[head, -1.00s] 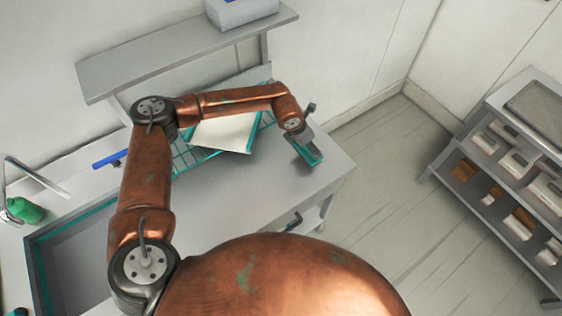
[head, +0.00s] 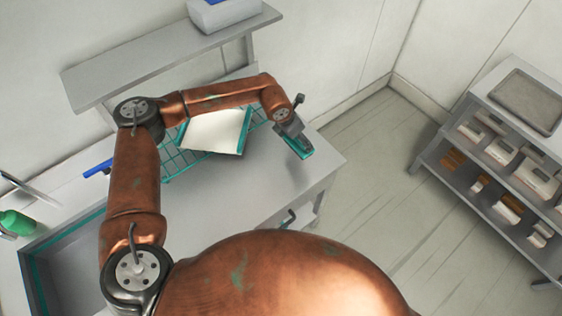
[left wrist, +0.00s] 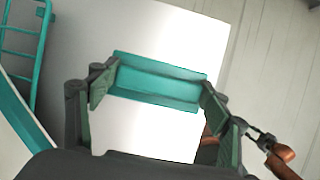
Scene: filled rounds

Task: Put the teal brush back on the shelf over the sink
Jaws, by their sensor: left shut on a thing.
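My left gripper (head: 297,143) is over the right end of the counter. It is shut on a teal block-like thing, which I take to be the teal brush (head: 303,150). In the left wrist view the teal brush (left wrist: 155,82) spans crosswise between the two fingers of the left gripper (left wrist: 158,92); no bristles can be made out. The grey shelf over the sink (head: 150,62) is on the wall at upper left, away from the gripper. The sink (head: 75,262) is at lower left, partly hidden by my arm. My right gripper is not in view.
A teal wire rack (head: 178,165) holds a white board (head: 215,130) behind the gripper. A grey bin (head: 222,12) stands on the shelf's right end. A blue-handled thing (head: 98,168) and green bottle (head: 18,222) are at left. A stocked rack (head: 490,160) stands right, beyond open floor.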

